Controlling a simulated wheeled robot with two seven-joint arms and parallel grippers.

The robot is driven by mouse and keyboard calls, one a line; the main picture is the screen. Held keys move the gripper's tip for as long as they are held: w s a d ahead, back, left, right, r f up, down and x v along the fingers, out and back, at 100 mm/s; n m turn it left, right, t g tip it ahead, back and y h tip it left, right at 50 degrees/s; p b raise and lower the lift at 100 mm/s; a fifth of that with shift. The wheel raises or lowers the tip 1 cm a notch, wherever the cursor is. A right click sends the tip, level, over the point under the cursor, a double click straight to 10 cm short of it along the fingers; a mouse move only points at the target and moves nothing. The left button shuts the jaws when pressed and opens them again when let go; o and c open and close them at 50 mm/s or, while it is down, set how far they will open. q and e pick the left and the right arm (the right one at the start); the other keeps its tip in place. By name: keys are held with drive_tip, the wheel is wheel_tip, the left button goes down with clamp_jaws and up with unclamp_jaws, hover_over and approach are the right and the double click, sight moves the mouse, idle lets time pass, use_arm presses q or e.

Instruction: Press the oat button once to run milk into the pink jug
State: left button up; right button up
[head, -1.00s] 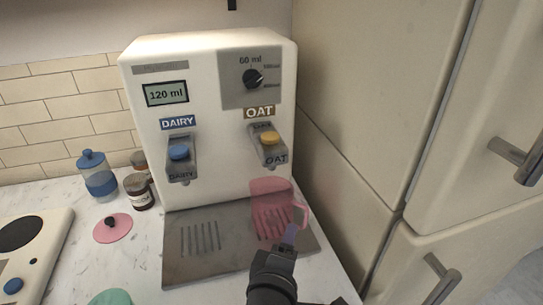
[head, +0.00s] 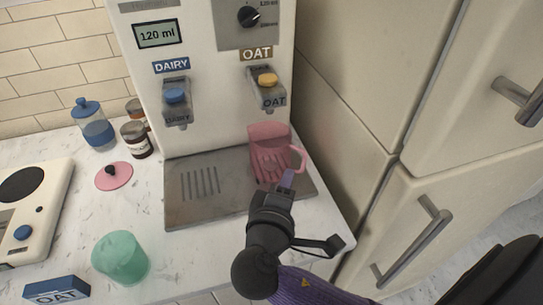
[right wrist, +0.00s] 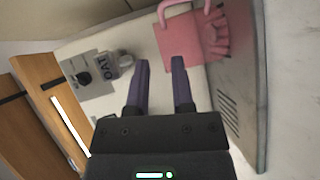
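The yellow oat button (head: 267,79) is on the right-hand dispenser of the white milk machine (head: 215,118), under the OAT sign (head: 256,54). The pink jug (head: 265,148) stands upright on the grey drip tray (head: 205,209) below that dispenser, its handle to the right. The jug also shows in the right wrist view (right wrist: 200,38). My right gripper (head: 287,179) is just in front of the jug, near its handle and below the button. In the right wrist view its purple fingers (right wrist: 160,72) are apart with nothing between them. My left gripper is out of view.
The blue dairy button (head: 175,96) is on the left-hand dispenser. A green cup (head: 120,258), an OAT block (head: 56,291) and a pink lid (head: 114,176) are on the counter at left. A tall cream cabinet (head: 370,80) stands close on the right.

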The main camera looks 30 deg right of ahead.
clamp_jaws()
idle(1.4)
